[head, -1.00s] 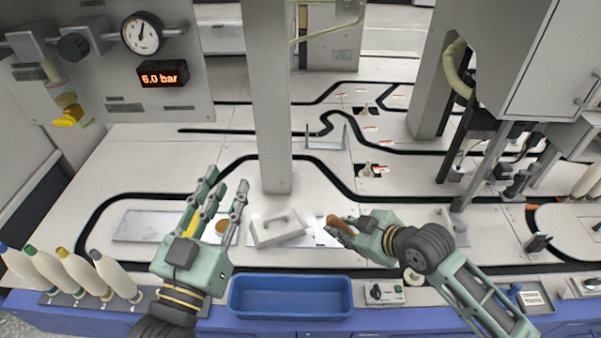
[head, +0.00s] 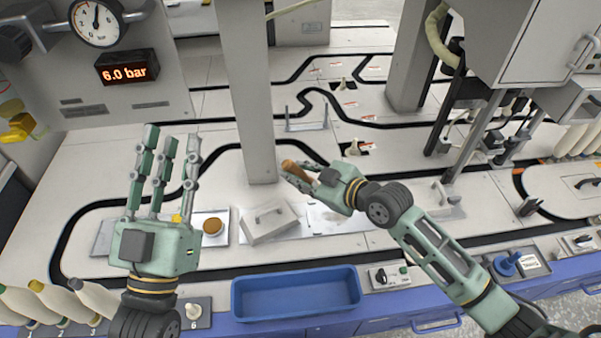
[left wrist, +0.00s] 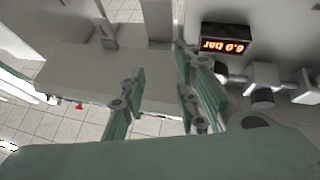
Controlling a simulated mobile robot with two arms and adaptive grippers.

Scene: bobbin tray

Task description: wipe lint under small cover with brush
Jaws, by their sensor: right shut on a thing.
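The small cover (head: 268,224), a pale grey box with a handle on top, sits on the worktop right of a round brown-topped piece (head: 212,226). A bare light plate (head: 335,219) with a greyish patch lies to its right; I cannot make out single lint bits. My right gripper (head: 305,176) is shut on the brush, whose brown handle (head: 292,166) points up left, above and behind the plate. Its bristles are hidden. My left gripper (head: 165,150) is open and empty, fingers up, left of the cover. Its spread fingers also show in the left wrist view (left wrist: 160,100).
A blue tray (head: 295,296) stands at the front edge, with a small control box (head: 390,277) to its right. A grey column (head: 250,100) rises behind the cover. Another handled cover (head: 440,200) is further right.

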